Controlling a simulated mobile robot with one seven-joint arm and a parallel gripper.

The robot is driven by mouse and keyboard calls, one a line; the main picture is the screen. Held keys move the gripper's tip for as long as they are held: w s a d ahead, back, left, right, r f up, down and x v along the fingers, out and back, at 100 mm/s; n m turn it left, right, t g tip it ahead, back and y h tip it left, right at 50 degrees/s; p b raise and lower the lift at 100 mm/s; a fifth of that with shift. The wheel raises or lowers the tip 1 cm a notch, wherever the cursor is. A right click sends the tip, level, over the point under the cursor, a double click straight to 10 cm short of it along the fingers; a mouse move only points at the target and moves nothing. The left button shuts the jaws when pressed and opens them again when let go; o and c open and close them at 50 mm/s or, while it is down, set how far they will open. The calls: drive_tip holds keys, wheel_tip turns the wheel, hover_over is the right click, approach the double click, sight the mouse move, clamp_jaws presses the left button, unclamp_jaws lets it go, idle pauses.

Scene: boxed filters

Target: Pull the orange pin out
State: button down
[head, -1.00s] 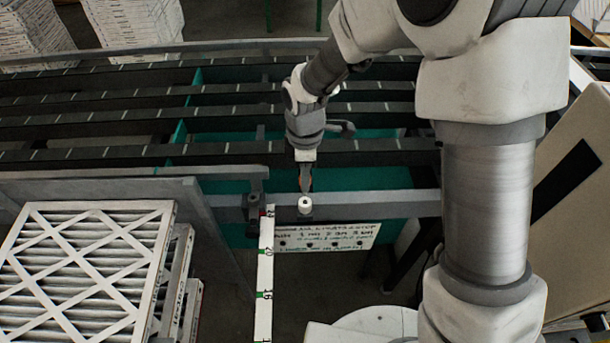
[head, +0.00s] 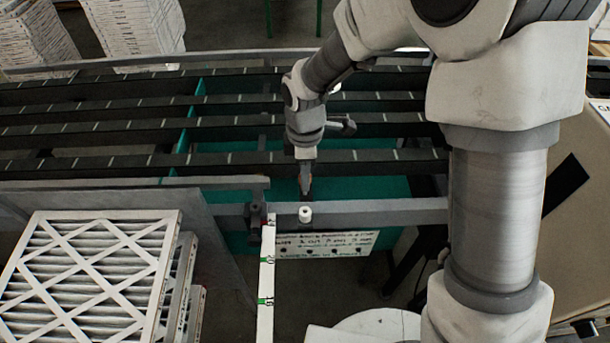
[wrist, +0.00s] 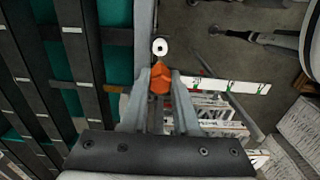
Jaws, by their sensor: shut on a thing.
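The orange pin (wrist: 159,80) is between my gripper's fingers in the wrist view. My gripper (wrist: 161,74) is shut on it. A white round socket (wrist: 159,46) with a dark hole in its top lies just beyond the fingertips in that view, and the pin appears apart from the hole. In the head view the socket (head: 305,214) stands on the grey rail, and my gripper (head: 305,190) points down just behind it. The pin is mostly hidden by the fingers there.
Dark conveyor rails (head: 380,160) run behind the gripper. A white measuring strip (head: 266,275) and a lettered white plate (head: 330,243) are at the grey rail (head: 390,207). Boxed filters (head: 90,275) are stacked at lower left.

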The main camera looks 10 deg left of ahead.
wheel_tip(320, 180, up, 2)
drive_tip(key=shift+r+p, duration=0.25)
drive_tip(key=shift+p, duration=0.5)
drive_tip(key=shift+r, duration=1.1)
